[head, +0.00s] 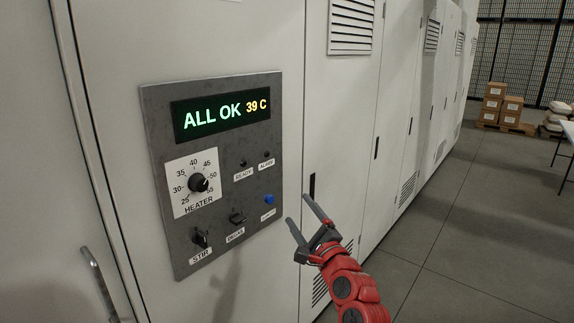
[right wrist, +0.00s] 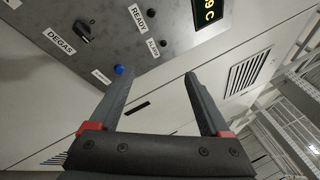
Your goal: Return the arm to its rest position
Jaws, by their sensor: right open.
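My right gripper (head: 301,219) is in front of the cabinet, just right of the control panel's lower right corner. Its two grey fingers are spread with nothing between them, as the right wrist view (right wrist: 160,84) also shows. The grey control panel (head: 225,160) reads "ALL OK 39 C" on its display (head: 222,113). A blue button (head: 269,199) is close to the fingers, apart from them; in the right wrist view the button (right wrist: 119,69) lies just beyond the left finger. My red right arm comes in from the lower right. My left gripper is not in view.
The panel has a heater knob (head: 198,182), a stir knob (head: 200,238) and a degas knob (head: 237,217). Pale cabinets (head: 345,130) run back along the left. A metal handle (head: 100,285) is at lower left. Open floor (head: 470,240) lies right; boxes (head: 495,103) stand far back.

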